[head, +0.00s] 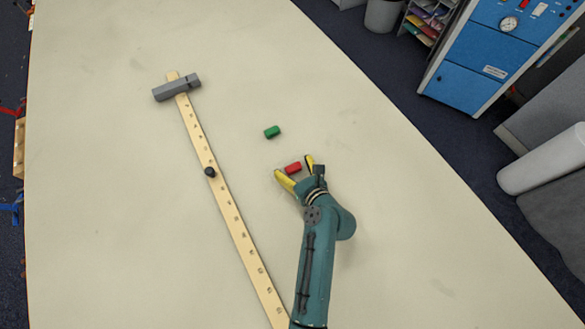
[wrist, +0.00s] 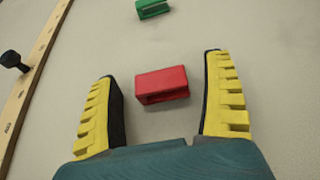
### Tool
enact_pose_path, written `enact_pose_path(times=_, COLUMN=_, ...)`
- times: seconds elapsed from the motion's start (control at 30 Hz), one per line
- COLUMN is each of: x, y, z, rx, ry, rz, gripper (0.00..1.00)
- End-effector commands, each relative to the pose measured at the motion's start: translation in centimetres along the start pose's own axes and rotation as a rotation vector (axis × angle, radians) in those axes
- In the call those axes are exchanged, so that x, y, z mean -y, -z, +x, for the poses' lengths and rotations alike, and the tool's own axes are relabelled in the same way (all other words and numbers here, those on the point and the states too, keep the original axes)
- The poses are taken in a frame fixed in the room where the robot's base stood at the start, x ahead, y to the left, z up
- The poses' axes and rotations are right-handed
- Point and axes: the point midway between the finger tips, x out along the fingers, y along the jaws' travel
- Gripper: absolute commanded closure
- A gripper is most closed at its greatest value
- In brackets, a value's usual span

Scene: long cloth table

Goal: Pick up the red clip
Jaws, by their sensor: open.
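The red clip (head: 293,168) is a small red block lying on the table's cloth, and it also shows in the middle of the wrist view (wrist: 162,85). My gripper (head: 295,168) is open, with its two yellow fingers (wrist: 163,88) on either side of the clip. In the wrist view there is a gap between the clip and each finger. I cannot tell how high the fingertips are above the cloth.
A green clip (head: 272,131) lies just beyond the red one. A long wooden rail with holes (head: 220,188) runs along the left, with a black knob (head: 210,172) on it and a grey block (head: 176,88) at its far end. The cloth (head: 400,230) on the right is clear.

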Motion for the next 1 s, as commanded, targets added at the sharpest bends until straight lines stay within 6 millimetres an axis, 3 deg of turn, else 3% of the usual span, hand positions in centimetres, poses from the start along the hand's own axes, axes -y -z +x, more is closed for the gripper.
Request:
enact_pose_path(times=0.13, x=0.0, y=0.0, z=-0.1, rx=0.0, ry=0.0, rz=0.0, gripper=0.2)
enact_pose_path(times=0.37, x=0.0, y=-0.1, z=-0.1, rx=0.001, ry=0.0, rz=0.0, gripper=0.64)
enact_pose_path(times=0.77, x=0.0, y=-0.3, z=-0.2, rx=0.001, ry=0.001, rz=-0.001, gripper=0.65)
enact_pose_path(times=1.0, x=0.0, y=-4.7, z=-2.0, rx=0.005, ry=0.001, rz=-0.004, gripper=0.66)
